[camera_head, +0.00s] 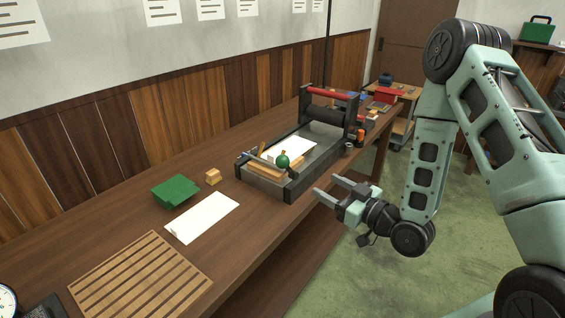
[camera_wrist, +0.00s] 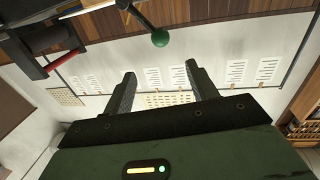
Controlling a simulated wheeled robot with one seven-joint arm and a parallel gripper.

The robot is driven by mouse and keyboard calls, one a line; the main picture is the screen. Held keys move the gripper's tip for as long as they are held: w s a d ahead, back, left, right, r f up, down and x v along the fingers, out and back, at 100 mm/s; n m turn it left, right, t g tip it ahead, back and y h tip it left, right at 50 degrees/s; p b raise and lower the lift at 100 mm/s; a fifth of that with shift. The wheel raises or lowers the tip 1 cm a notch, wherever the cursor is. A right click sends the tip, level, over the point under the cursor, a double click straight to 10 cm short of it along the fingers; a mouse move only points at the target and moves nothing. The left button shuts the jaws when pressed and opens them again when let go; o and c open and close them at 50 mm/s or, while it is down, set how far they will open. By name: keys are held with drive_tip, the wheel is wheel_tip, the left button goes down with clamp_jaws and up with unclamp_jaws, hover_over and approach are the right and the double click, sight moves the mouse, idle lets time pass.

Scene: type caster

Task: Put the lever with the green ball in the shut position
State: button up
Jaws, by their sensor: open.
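The green ball (camera_head: 282,160) sits at the end of its lever on the near end of a dark press machine (camera_head: 270,183) on the bench. In the wrist view the green ball (camera_wrist: 160,38) hangs at the end of a dark lever rod (camera_wrist: 136,14), beyond my fingertips and near the top. My gripper (camera_head: 334,194) is open and empty, to the right of the press and beside the bench edge. In the wrist view its two fingers (camera_wrist: 160,72) are spread apart with nothing between them. The lever's lower joint is hard to make out in the head view.
The press carries a dark roller frame with a red bar (camera_head: 332,91) at its far end.

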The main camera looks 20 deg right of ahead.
sight(288, 163)
drive_tip(key=b, duration=0.3)
drive_tip(key=w+b, duration=0.1)
drive_tip(key=b, duration=0.2)
drive_tip(key=w+a+b, duration=0.1)
drive_tip(key=b, duration=0.1)
drive_tip(key=shift+w+f+b, duration=0.1)
drive_tip(key=shift+f+b, duration=0.2)
drive_tip(key=shift+b, duration=0.1)
drive_tip(key=shift+a+b, duration=0.2)
drive_tip(key=shift+b, duration=0.95)
drive_tip(key=p+x, duration=0.1)
drive_tip(key=x, duration=0.3)
drive_tip(key=p+x, duration=0.1)
drive_tip(key=x, duration=0.3)
drive_tip(key=p+x, duration=0.1)
drive_tip(key=x, duration=0.4)
drive_tip(key=shift+w+r, duration=0.1)
drive_tip(key=shift+r, duration=0.25)
drive_tip(key=shift+w+a+p, duration=0.25)
drive_tip(key=shift+w+p, duration=0.05)
drive_tip(key=shift+w, duration=0.35)
drive_tip(key=shift+f, duration=0.1)
drive_tip(key=shift+c, duration=0.4)
